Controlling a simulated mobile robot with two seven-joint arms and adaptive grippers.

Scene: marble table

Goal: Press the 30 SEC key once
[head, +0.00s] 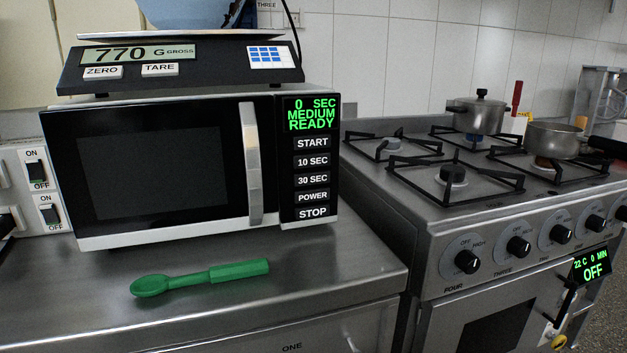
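The microwave (85,243) stands on the steel counter with its door shut. Its control panel is on the right side of its front. The 30 SEC key (311,180) is in the middle of the key column, below the 10 SEC key (312,161) and above the POWER key (312,197). START (312,143) is at the top and STOP (312,213) at the bottom. The green display (312,115) reads 0 SEC, MEDIUM, READY. Neither of my grippers shows in the head view.
A green spoon (200,278) lies on the counter (340,262) before the microwave. A scale (210,78) reading 770 G sits on top, bearing a blue bowl (185,12). A stove (430,225) with a pot (478,114) and a pan (552,138) stands right. Wall switches (38,172) are left.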

